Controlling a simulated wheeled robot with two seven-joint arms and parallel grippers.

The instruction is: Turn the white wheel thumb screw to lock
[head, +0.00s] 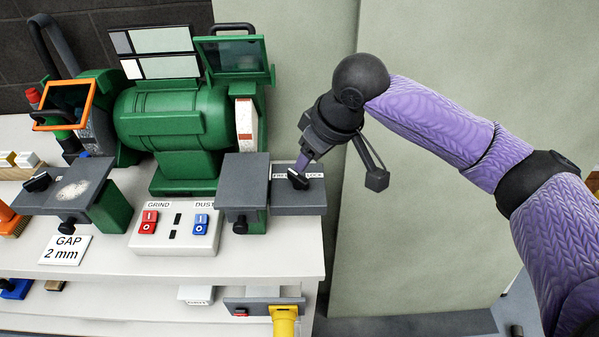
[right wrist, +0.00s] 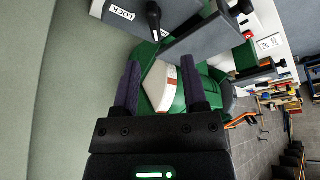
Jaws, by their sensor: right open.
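The white wheel (head: 246,125) is at the right end of the green bench grinder. It also shows in the right wrist view (right wrist: 160,86). Its black thumb screw (head: 298,179) is on a grey plate (head: 300,200) with FREE and LOCK labels on either side. In the right wrist view the thumb screw (right wrist: 153,18) stands near the LOCK label (right wrist: 122,12), beyond the fingertips. My right gripper (head: 303,162) is just above the thumb screw in the head view and partly hides the plate behind it. The right wrist view shows its two purple fingers (right wrist: 160,64) apart, with nothing gripped. My left gripper is out of view.
The green grinder (head: 170,120) stands on a white bench (head: 110,255). A switch box (head: 175,232) with red and blue switches sits in front. A pale green panel (head: 450,220) is right of the bench.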

